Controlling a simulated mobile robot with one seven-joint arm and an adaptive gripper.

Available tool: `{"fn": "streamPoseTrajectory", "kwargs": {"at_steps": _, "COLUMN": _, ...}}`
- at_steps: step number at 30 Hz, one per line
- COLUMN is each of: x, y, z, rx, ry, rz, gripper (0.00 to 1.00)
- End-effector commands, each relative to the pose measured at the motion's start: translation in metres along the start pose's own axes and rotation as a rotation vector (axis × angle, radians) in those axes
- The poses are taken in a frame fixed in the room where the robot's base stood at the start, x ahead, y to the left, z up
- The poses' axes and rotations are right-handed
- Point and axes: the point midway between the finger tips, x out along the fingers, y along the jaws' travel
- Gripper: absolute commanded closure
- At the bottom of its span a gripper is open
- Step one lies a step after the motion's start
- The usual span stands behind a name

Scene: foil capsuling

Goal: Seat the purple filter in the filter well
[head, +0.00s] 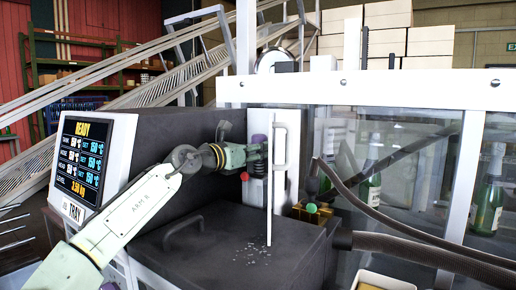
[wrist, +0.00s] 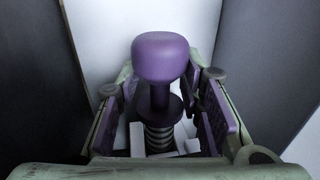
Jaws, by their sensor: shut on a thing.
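The purple filter (wrist: 160,58) stands upright in the wrist view, with a rounded knob on a stem, a round flange and a pale ribbed lower part. In the head view its purple top (head: 258,139) shows just above my gripper (head: 258,153), beside the upright white panel. My gripper (wrist: 165,115) is shut on the filter, one finger on each side of it below the knob. The filter's lower end is hidden by the fingers and my gripper body. I cannot make out the filter well, or whether the filter sits in it.
A narrow upright white door with a handle (head: 280,147) stands right next to my gripper. Below is a dark lid (head: 225,245) with small flecks on it. A screen reading READY (head: 82,158) is at the left. Hoses (head: 400,243) and bottles behind glass (head: 488,195) are at the right.

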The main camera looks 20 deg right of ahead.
Motion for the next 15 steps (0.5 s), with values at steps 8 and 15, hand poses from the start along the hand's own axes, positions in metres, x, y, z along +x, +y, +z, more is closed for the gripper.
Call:
{"fn": "streamPoseTrajectory", "kwargs": {"at_steps": 8, "x": 0.000, "y": 0.000, "z": -0.007, "rx": 0.001, "ry": -0.001, "rz": 0.000, "gripper": 0.96}}
{"fn": "streamPoseTrajectory", "kwargs": {"at_steps": 15, "x": 0.000, "y": 0.000, "z": -0.013, "rx": 0.000, "ry": -0.001, "rz": 0.000, "gripper": 0.96}}
